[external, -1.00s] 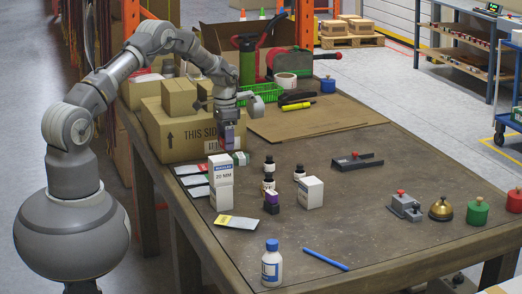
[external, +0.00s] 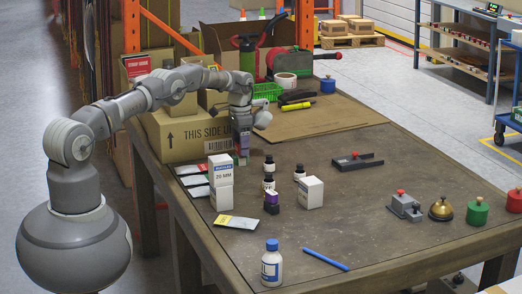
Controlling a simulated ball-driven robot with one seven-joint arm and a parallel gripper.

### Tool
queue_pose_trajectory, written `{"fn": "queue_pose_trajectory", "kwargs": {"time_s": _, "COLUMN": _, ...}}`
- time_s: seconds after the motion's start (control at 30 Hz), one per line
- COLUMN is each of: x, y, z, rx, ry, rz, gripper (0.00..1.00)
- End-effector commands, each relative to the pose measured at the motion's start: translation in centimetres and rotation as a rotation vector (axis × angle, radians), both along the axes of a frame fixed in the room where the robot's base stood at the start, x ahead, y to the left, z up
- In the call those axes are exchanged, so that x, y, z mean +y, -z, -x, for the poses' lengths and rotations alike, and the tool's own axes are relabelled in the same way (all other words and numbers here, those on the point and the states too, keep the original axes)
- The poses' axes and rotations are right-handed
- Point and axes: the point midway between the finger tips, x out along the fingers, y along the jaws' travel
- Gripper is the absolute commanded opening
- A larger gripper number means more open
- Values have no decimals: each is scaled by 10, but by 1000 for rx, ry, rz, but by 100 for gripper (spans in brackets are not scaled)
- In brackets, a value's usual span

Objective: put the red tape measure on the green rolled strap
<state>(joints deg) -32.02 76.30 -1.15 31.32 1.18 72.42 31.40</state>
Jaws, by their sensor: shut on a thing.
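My gripper (external: 242,138) points down beside the cardboard box at the table's far left side. It is shut on a small purplish item (external: 243,146) that is too small and too covered by the fingers to identify. A small greenish item (external: 239,159) shows right below it, behind the white boxes; I cannot tell whether it is the green rolled strap or whether the held item touches it. I cannot make out a red tape measure for sure.
The cardboard box (external: 185,137) is close on the left. A green pot (external: 476,211) and brass bell (external: 440,209) stand far right.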

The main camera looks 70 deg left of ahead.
Motion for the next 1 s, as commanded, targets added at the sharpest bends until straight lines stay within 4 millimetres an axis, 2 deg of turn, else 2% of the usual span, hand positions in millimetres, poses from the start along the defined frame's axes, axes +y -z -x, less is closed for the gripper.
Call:
{"fn": "queue_pose_trajectory", "kwargs": {"time_s": 0.17, "x": 0, "y": 0, "z": 0, "rx": 0, "ry": 0, "rz": 0, "gripper": 27}}
{"fn": "queue_pose_trajectory", "kwargs": {"time_s": 0.2, "x": 0, "y": 0, "z": 0, "rx": 0, "ry": 0, "rz": 0, "gripper": 73}}
{"fn": "queue_pose_trajectory", "kwargs": {"time_s": 0.27, "x": 0, "y": 0, "z": 0, "rx": 0, "ry": 0, "rz": 0, "gripper": 87}}
{"fn": "queue_pose_trajectory", "kwargs": {"time_s": 0.3, "x": 0, "y": 0, "z": 0, "rx": 0, "ry": 0, "rz": 0, "gripper": 89}}
{"fn": "queue_pose_trajectory", "kwargs": {"time_s": 0.57, "x": 0, "y": -1, "z": 0, "rx": 0, "ry": 0, "rz": 0, "gripper": 89}}
{"fn": "queue_pose_trajectory", "kwargs": {"time_s": 0.67, "x": 0, "y": -9, "z": 0, "rx": -1, "ry": 0, "rz": -1, "gripper": 89}}
{"fn": "queue_pose_trajectory", "kwargs": {"time_s": 0.77, "x": 0, "y": -27, "z": 0, "rx": -2, "ry": 0, "rz": -2, "gripper": 89}}
{"fn": "queue_pose_trajectory", "kwargs": {"time_s": 1.0, "x": 0, "y": -85, "z": -1, "rx": -3, "ry": 0, "rz": -2, "gripper": 89}}
